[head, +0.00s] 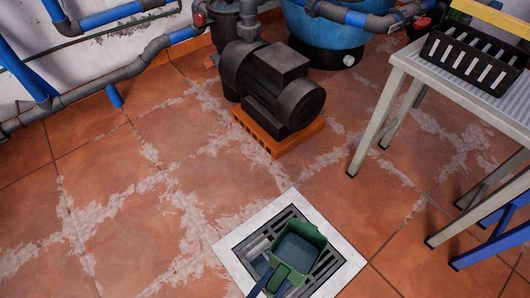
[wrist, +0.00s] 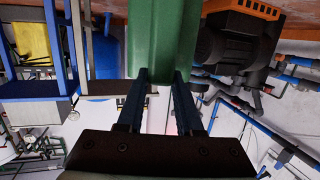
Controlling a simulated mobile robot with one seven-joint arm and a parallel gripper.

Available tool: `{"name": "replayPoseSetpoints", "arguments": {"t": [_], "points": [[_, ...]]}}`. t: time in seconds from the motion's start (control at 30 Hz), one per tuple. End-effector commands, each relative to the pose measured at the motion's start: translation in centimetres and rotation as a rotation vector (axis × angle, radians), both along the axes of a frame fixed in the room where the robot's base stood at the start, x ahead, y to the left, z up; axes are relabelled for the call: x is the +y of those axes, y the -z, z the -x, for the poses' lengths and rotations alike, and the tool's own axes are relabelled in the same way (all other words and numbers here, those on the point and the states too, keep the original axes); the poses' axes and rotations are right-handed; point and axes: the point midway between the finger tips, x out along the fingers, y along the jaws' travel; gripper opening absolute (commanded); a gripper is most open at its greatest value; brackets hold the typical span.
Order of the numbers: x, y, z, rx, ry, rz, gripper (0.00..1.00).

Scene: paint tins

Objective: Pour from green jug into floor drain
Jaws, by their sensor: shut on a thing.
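The green jug (head: 314,238) is over the floor drain (head: 333,262) in the head view, its open top facing the camera. A grey-blue surface, apparently liquid, shows inside it. The drain is a dark slotted grate in a pale square frame, partly hidden by the jug. My gripper (head: 271,283) comes in from the bottom edge, shut on the near side of the jug. In the wrist view my gripper (wrist: 163,79) has both fingers against the green jug (wrist: 155,35). A pale patch shows on the grate left of the jug; I cannot tell whether it is liquid.
A black pump (head: 272,85) sits on an orange brick base (head: 275,138) beyond the drain. A pale table (head: 455,88) with a black slotted crate (head: 470,52) stands at right. Grey and blue pipes and a blue tank (head: 325,38) line the back. Tiled floor at left is clear.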

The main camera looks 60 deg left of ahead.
Motion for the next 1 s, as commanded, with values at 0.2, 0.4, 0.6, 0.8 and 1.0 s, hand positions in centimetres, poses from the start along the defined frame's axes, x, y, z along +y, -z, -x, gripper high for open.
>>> {"name": "replayPoseSetpoints", "arguments": {"t": [0.2,0.4,0.6,0.8,1.0], "points": [[0.6,3.5,0.9,-0.018,-0.029,-0.011,0.00],[0.8,4.0,1.3,-0.022,-0.039,-0.015,0.00],[0.8,3.9,1.3,-0.023,-0.039,-0.016,0.00],[0.7,3.9,1.3,-0.022,-0.039,-0.016,0.00],[0.7,4.0,1.3,-0.006,-0.038,-0.007,0.00]]}}
